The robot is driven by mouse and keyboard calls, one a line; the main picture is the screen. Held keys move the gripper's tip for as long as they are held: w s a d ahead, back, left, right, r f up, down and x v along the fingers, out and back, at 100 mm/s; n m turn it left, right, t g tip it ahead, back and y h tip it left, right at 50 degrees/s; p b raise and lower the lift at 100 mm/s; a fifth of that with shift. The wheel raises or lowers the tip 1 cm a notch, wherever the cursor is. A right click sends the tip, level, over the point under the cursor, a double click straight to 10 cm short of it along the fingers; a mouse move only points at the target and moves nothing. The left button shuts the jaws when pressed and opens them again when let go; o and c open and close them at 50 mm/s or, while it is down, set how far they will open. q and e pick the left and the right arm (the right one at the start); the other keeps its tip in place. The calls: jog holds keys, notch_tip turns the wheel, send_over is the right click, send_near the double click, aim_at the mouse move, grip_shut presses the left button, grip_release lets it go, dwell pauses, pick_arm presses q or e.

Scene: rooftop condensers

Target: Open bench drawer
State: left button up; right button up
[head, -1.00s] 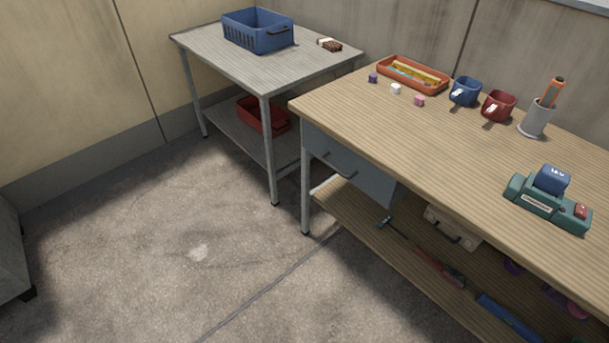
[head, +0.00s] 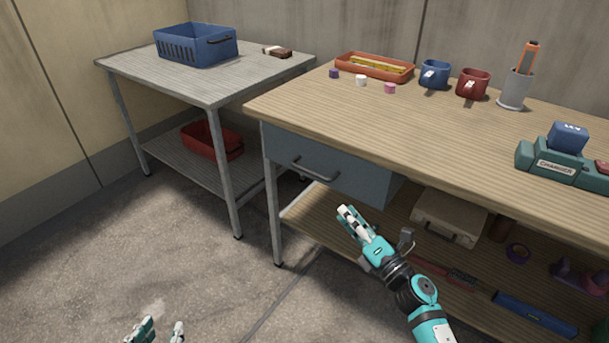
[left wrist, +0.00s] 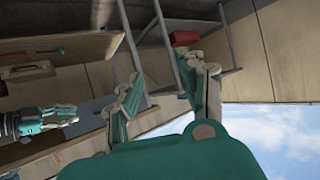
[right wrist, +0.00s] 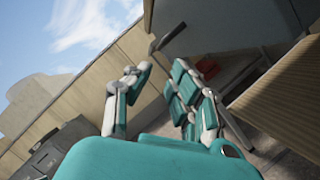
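The bench drawer (head: 335,172) is a blue-grey box under the left end of the wooden bench top (head: 420,125). Its front looks flush and shut, with a grey bar handle (head: 312,170). My right gripper (head: 346,212) is below and right of the handle in the head view, apart from it. In the right wrist view its fingers (right wrist: 155,85) are spread and empty; a grey face with a dark bar, seemingly the drawer and handle, lies beyond. My left gripper (head: 160,331) is low over the floor, far from the drawer. Its fingers (left wrist: 165,90) are spread and empty.
A grey side table (head: 205,85) with a blue basket (head: 195,45) stands left of the bench. The lower bench shelf holds a beige case (head: 448,215) and tools. A green charger (head: 560,165) sits on top. Floor before the drawer is clear.

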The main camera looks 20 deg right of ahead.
send_near(311, 173)
jog(key=w, duration=0.3)
jog(key=x, duration=0.4)
jog(key=b+x, duration=0.1)
jog(key=x, duration=0.2)
jog(key=shift+a, duration=0.35)
pick_arm(q)
jog(key=w+r+t, duration=0.1)
jog(key=w+d+r+t, duration=0.1)
jog(key=r, duration=0.1)
jog(key=shift+r+h, duration=0.15)
jog(key=shift+h, duration=0.15)
pick_arm(e)
jog(key=shift+w+a, duration=0.1)
jog(key=shift+w, duration=0.15)
jog(key=shift+r, duration=0.1)
jog(key=shift+c, duration=0.3)
grip_shut()
